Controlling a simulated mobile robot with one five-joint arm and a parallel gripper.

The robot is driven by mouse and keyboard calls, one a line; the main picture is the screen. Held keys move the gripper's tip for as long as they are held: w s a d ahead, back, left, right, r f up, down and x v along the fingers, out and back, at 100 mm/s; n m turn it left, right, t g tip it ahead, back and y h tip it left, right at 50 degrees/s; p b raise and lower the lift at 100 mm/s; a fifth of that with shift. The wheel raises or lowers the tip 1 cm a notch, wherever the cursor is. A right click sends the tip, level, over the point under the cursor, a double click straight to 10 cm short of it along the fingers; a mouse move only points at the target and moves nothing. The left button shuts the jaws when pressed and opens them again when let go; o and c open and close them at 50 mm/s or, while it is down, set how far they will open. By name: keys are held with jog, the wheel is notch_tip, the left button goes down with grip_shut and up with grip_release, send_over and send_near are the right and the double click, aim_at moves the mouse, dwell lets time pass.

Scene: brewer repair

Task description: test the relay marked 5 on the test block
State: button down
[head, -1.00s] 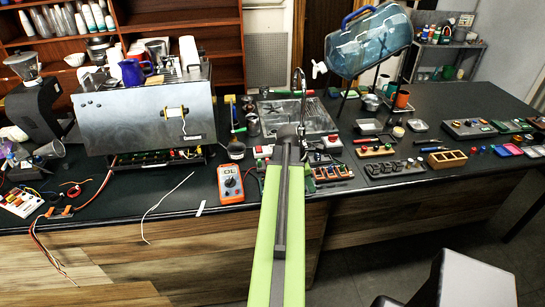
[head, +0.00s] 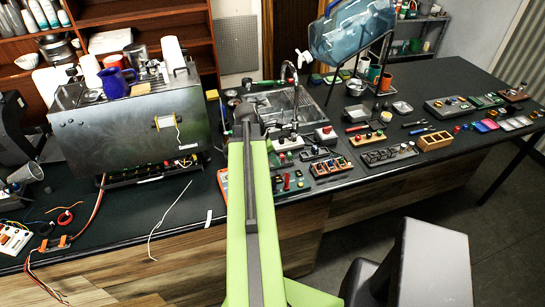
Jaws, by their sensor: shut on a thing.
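My green arm reaches over the bench, and its dark end with my gripper (head: 246,115) is left of the sink. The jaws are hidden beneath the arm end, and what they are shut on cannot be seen. A black tray of dark relay-like blocks (head: 390,153) lies on the right of the bench. A wooden-based block with small coloured parts (head: 331,166) lies left of it. White boxes with red buttons stand behind, one of them (head: 325,135) near the sink. The number 5 is not readable on any part, and I cannot tell which block is the test block.
An orange multimeter (head: 222,186) is mostly covered by my arm. The steel espresso machine (head: 125,130) stands left, with loose wires in front. The sink (head: 297,105), a blue water tank (head: 350,38) and a wooden compartment box (head: 435,141) are to the right.

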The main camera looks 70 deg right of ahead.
jog(key=shift+s, duration=0.2)
notch_tip(320, 180, down, 6)
jog(key=b, duration=0.5)
jog(key=shift+s+r+b, duration=0.1)
jog(key=shift+r+b, duration=0.1)
jog(key=shift+b, duration=0.15)
jog(key=shift+f+b, duration=0.8)
dwell(1.3)
dwell(1.6)
jog(key=c, duration=1.1)
grip_release()
jog(key=shift+o, duration=0.2)
jog(key=shift+r, duration=0.1)
jog(key=p+v, duration=1.6)
jog(key=v, duration=0.1)
